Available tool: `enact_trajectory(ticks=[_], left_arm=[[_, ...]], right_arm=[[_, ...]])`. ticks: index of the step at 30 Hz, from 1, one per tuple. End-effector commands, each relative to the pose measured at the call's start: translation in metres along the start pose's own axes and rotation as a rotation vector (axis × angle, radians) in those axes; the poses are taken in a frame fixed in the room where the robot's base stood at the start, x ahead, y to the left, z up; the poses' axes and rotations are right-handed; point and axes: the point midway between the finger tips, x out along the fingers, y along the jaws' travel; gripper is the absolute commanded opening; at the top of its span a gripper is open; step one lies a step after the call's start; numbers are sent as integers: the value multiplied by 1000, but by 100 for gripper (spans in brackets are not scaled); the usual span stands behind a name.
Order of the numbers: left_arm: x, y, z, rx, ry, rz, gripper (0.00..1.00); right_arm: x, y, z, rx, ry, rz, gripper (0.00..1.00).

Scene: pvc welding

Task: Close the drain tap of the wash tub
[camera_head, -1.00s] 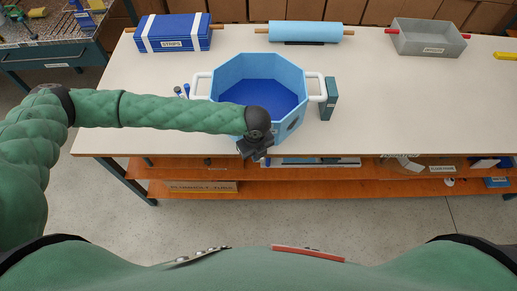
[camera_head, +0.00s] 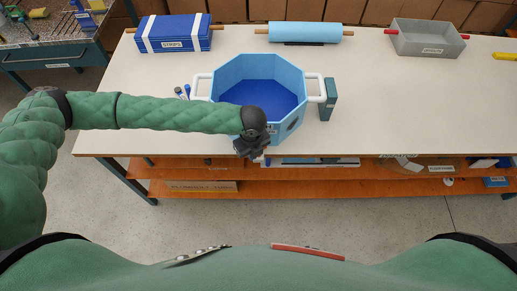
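The wash tub (camera_head: 258,68) is a light blue octagonal tub with a darker blue inside and a white handle on each side. It stands upright near the front edge of the table. My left arm reaches in from the left across the tub's front. My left gripper (camera_head: 250,152) is dark and points down at the tub's front, by the table edge. Its fingers are small and dark, so I cannot tell whether they are open or shut. The drain tap is not clearly visible; the gripper and wrist cover part of the tub's front. My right gripper is out of view.
A dark green box (camera_head: 328,100) stands beside the tub's right handle. A blue case (camera_head: 173,33), a light blue roll (camera_head: 306,32) and a grey bin (camera_head: 428,37) line the back of the table (camera_head: 420,105). Orange shelves (camera_head: 300,187) run below.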

Motion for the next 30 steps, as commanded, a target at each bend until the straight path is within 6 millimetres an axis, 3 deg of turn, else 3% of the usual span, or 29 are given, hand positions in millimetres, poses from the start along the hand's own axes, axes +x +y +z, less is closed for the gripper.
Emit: enact_trajectory(ticks=[23, 30], left_arm=[[0, 2, 6, 1, -1, 0, 0], [-12, 2, 6, 0, -1, 0, 0]], right_arm=[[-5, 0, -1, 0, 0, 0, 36], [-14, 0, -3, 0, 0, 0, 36]])
